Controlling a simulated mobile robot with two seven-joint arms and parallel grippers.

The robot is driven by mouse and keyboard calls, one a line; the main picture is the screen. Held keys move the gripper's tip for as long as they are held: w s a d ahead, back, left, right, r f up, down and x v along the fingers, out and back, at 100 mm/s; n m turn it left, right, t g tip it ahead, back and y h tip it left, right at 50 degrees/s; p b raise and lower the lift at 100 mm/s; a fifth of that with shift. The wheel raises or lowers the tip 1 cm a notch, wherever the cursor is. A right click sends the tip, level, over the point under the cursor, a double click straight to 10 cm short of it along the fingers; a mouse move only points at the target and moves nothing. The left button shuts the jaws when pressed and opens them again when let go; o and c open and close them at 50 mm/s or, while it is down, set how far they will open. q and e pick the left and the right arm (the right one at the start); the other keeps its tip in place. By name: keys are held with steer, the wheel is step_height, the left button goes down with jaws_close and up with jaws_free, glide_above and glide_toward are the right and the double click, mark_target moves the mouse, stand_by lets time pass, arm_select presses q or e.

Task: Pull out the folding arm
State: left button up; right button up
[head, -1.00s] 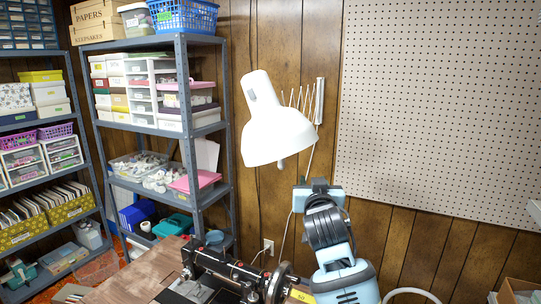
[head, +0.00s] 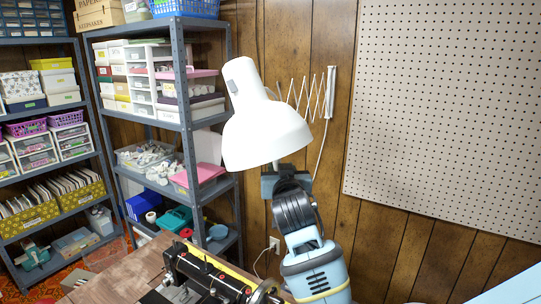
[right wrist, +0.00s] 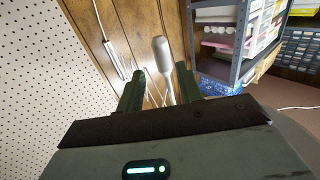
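The white lamp (head: 262,125) hangs before the wood wall in the head view. Behind it the white folding arm (head: 305,97), a zigzag of thin bars, runs to an upright wall bracket (head: 331,92). My right arm rises from below to the lamp's lower right; its fingers are not clearly seen there. In the right wrist view my right gripper (right wrist: 157,74) has its two green fingers apart. A narrow white piece (right wrist: 162,52), seemingly part of the lamp, shows in the gap beyond them; I cannot tell its distance. My left gripper is out of view.
A black sewing machine (head: 205,275) stands on the wooden table (head: 120,275) below the lamp. Loaded metal shelves (head: 185,100) are at the left. A pegboard (head: 450,110) covers the right wall. A cord hangs from the bracket.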

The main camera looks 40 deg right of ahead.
mark_target(277, 161)
steer(key=shift+o, duration=0.5)
steer(key=shift+w, duration=0.25)
steer(key=shift+w+d+r, duration=0.1)
steer(key=shift+w+d, duration=0.1)
steer(key=shift+w, duration=0.15)
steer(key=shift+x, duration=3.45)
jaws_close()
